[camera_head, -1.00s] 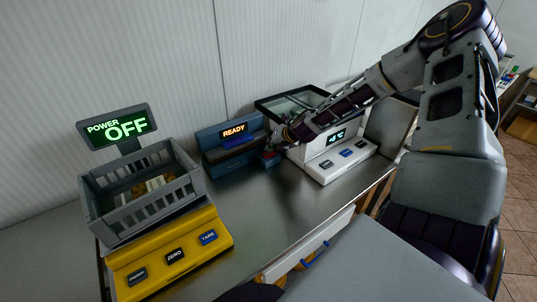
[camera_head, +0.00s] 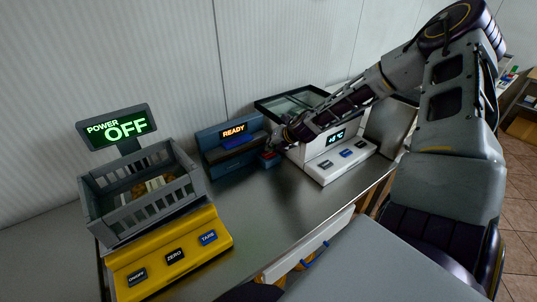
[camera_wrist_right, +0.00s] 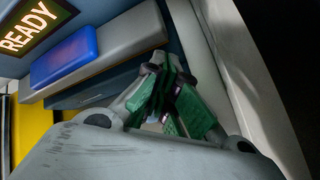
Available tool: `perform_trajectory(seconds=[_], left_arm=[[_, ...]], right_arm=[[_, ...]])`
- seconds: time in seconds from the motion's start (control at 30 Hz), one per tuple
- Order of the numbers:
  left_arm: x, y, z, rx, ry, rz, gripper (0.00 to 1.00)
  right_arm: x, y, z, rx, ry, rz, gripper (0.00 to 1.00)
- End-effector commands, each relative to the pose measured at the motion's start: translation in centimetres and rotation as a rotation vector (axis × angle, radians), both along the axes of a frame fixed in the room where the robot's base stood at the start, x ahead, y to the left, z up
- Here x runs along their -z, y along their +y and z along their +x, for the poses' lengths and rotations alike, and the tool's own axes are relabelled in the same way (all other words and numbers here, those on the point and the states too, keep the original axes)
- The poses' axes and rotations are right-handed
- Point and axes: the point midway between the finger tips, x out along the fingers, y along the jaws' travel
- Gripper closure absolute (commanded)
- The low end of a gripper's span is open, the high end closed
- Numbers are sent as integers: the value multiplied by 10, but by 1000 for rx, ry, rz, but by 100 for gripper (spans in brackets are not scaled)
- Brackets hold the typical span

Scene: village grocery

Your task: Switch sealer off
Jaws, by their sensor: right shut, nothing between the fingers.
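The sealer (camera_head: 215,158) is a dark blue box against the wall. Its lit display (camera_head: 233,131) reads READY, and a bright blue bar sits below the display. A small red part (camera_head: 269,155) shows at its right end. My right gripper (camera_head: 276,147) is at that end, close to the red part; I cannot tell whether they touch. In the right wrist view the gripper's green-padded fingers (camera_wrist_right: 168,98) are shut and empty, beside the sealer's body. The READY display (camera_wrist_right: 32,27) and blue bar (camera_wrist_right: 63,56) are at upper left there. My left gripper is out of view.
A white glass-topped unit (camera_head: 339,160) with a temperature display stands right of the sealer, under my right arm. The steel counter (camera_head: 270,205) in front is clear.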

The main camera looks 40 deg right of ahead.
Motion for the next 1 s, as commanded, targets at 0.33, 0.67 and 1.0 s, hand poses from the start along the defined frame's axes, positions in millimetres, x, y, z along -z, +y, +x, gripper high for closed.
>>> perform_trajectory(seconds=[0.33, 0.67, 1.0], left_arm=[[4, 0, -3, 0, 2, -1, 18], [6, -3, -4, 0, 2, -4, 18], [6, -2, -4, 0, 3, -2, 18]], right_arm=[[6, 0, 0, 0, 0, 0, 100], [9, 0, 0, 0, 0, 0, 100], [9, 0, 0, 0, 0, 0, 100]])
